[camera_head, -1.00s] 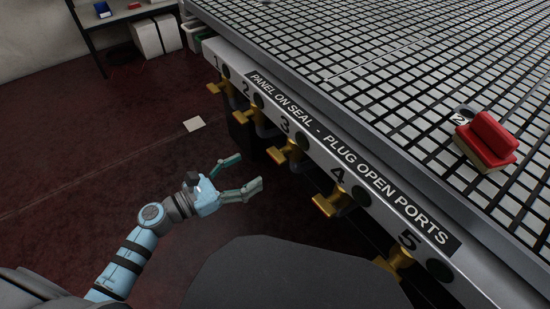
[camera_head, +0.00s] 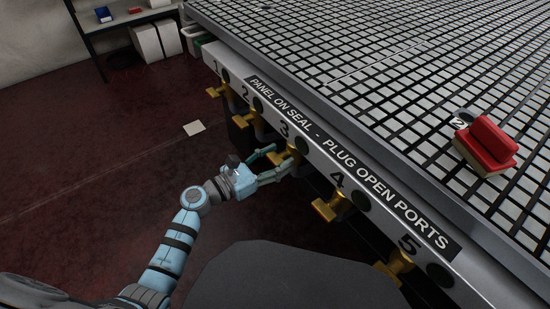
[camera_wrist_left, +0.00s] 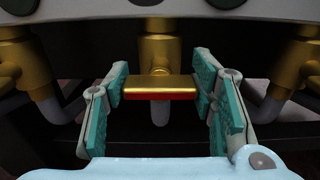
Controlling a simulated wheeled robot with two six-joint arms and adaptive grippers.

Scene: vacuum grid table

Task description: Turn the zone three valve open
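The zone three valve is a brass valve with a flat bar handle (camera_head: 284,157) under the number 3 on the table's front edge. In the left wrist view its handle (camera_wrist_left: 160,88) lies crosswise, with a red stripe along its near side. My left gripper (camera_head: 280,162) is at this valve. In the left wrist view the teal-padded fingers (camera_wrist_left: 162,95) stand apart, one at each end of the handle. The right fingertip looks very near or touching the handle end; I cannot tell whether they grip it. My right gripper is not in view.
Neighbouring brass valves 2 (camera_head: 247,118) and 4 (camera_head: 331,206) sit on either side, with valves 1 (camera_head: 218,89) and 5 (camera_head: 394,266) farther along. The grid table (camera_head: 390,80) carries a red-handled block (camera_head: 487,143). Open floor lies left.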

